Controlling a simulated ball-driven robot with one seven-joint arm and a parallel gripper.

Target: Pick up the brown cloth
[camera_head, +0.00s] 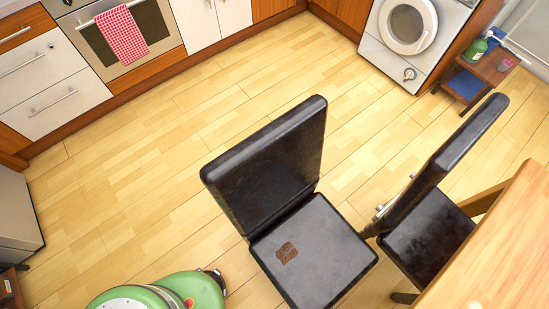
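A small brown cloth (287,253) lies flat on the black seat of a chair (315,262), near the seat's left side. The chair's tall black back stands behind it, and nothing covers the cloth. At the bottom left, green and white rounded parts that look like my own body show next to the chair. I cannot make out my gripper's fingers in this view.
A second black chair (428,245) stands at right, beside a wooden table (500,250). A washing machine (405,40), an oven with a red checked towel (122,35) and a small side table with bottles (484,75) line the back. Wooden floor (130,190) is clear left of the chair.

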